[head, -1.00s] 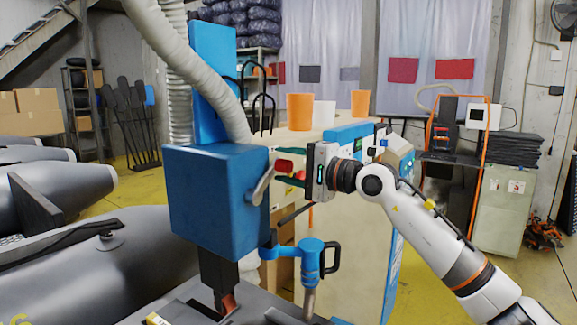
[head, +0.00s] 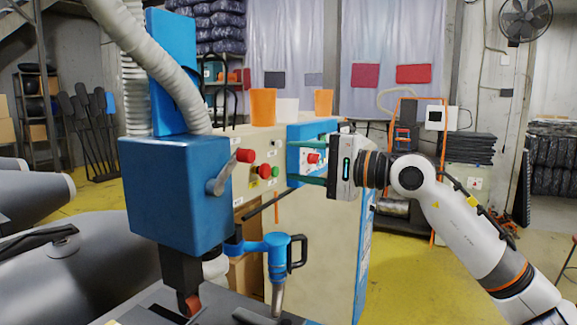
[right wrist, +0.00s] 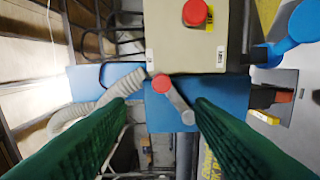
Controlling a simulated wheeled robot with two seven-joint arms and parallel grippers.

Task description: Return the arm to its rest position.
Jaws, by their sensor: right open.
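My right gripper (head: 292,163) points left in the head view, with its two green fingers spread apart and nothing between them. Its fingertips are just right of the cream control panel's red button (head: 264,171), in front of the cream cabinet. A lever with a red knob (head: 245,156) sticks out from the blue machine head (head: 172,195), left of the fingers and apart from them. In the right wrist view the same lever (right wrist: 174,100) shows beyond the open fingers. My left gripper is not in view.
A blue-handled tool (head: 277,250) stands upright below the lever. The cream cabinet (head: 320,230) stands behind the gripper, with orange cups (head: 262,107) on top. A grey inflatable boat (head: 75,262) lies at left. Yellow floor is open at right.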

